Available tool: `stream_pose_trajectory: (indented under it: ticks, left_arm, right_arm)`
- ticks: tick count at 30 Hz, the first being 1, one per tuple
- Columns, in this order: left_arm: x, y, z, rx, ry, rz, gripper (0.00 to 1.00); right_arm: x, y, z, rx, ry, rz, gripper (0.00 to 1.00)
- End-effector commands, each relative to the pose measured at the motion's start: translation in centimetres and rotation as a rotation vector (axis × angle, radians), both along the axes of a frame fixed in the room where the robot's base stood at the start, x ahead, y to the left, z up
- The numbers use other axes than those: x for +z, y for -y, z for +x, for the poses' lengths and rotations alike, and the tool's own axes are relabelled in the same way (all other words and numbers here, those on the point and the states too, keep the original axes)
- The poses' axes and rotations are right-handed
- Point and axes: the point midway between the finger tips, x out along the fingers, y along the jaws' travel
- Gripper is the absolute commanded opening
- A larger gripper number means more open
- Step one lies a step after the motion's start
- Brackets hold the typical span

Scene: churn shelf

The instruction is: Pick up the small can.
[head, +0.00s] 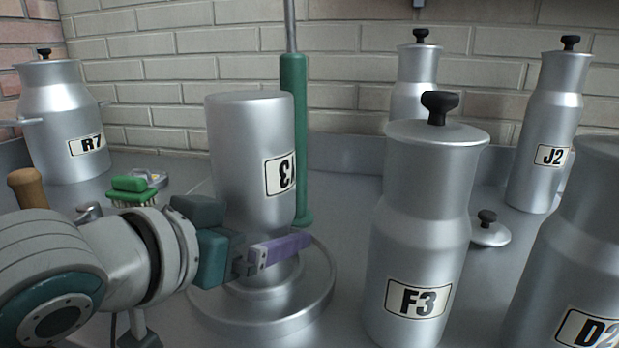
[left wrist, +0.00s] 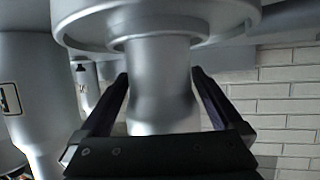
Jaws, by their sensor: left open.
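A silver can (head: 240,150) stands upside down, its label inverted, over a wide round silver base (head: 320,290). My left gripper (head: 292,243) comes in from the left at the height of the can's narrow neck. One purple finger shows in front of the neck; the other is hidden behind it. In the left wrist view the neck (left wrist: 160,75) lies between the two open fingers of my left gripper (left wrist: 160,82), with gaps showing beside it. My right gripper is not in view.
Upright can F3 (head: 420,240) stands close on the right, with D2 (head: 575,260) beyond. J2 (head: 545,130), another can (head: 413,85) and R7 (head: 65,125) stand farther back. A green post (head: 293,130) rises behind the inverted can. A green brush (head: 131,190) and loose lid (head: 489,232) lie nearby.

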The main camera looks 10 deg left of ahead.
Motion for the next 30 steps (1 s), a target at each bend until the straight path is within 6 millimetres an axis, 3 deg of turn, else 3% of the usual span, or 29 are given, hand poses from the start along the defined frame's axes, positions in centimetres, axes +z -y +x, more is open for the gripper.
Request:
stream_pose_trajectory:
  ticks: [2, 25, 30]
  left_arm:
    - [0.02, -0.01, -0.02, 0.0, 0.0, 0.0, 1.0]
    - [0.15, -0.03, -0.01, 0.0, 0.003, -0.001, 0.13]
    - [0.24, -0.03, 0.0, 0.0, 0.003, -0.001, 0.11]
  right_arm:
    - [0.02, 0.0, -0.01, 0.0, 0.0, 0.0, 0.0]
    - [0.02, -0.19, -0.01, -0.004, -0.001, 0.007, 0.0]
    - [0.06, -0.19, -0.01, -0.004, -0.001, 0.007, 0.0]
